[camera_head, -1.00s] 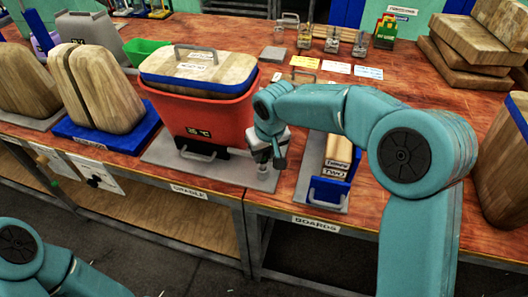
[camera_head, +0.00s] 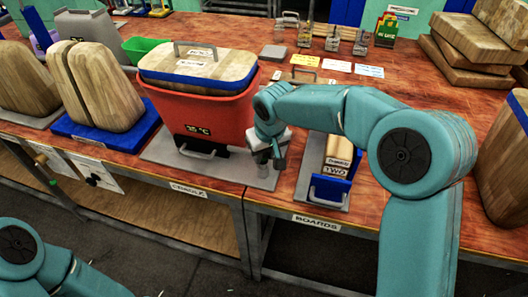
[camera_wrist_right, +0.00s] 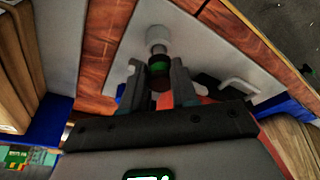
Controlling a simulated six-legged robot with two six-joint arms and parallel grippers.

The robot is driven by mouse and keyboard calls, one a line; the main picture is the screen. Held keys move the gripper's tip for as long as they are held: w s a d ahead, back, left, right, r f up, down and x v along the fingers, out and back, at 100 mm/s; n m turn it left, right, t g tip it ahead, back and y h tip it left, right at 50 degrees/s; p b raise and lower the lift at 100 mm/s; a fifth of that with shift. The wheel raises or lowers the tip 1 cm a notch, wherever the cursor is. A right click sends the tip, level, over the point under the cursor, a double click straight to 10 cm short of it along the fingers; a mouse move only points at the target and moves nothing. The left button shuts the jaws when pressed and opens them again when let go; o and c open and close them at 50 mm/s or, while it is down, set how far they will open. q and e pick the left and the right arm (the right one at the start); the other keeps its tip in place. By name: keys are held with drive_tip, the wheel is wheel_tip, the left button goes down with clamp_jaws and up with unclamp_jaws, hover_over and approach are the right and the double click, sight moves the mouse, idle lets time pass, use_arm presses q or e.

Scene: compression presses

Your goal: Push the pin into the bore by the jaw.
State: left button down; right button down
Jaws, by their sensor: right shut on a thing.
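My right gripper (camera_head: 270,160) points down over the front right corner of the grey cradle plate (camera_head: 232,173), to the right of the red press tub (camera_head: 205,115). In the right wrist view its fingers (camera_wrist_right: 157,88) are shut on the pin (camera_wrist_right: 159,68), which has a green band and a dark part between the fingers. The pin's grey far end points at a pale round post (camera_wrist_right: 157,34) on the plate. The post also shows below the fingers in the head view (camera_head: 262,171). The bore itself is hidden, and I cannot tell how deep the pin sits. My left gripper is out of view.
To the right stands the blue boards holder (camera_head: 330,190) with wooden boards. Wooden halves on a blue base (camera_head: 97,130) stand left.

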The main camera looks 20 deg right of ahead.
drive_tip(key=shift+f+b, duration=0.7)
drive_tip(key=shift+f, duration=0.2)
drive_tip(key=c, duration=0.8)
unclamp_jaws()
drive_tip(key=shift+s+r, duration=0.1)
drive_tip(key=shift+d, duration=0.1)
drive_tip(key=p+v, duration=0.1)
drive_tip(key=v, duration=1.5)
drive_tip(key=shift+r, duration=0.2)
drive_tip(key=shift+s+a, duration=0.15)
drive_tip(key=shift+a, duration=0.1)
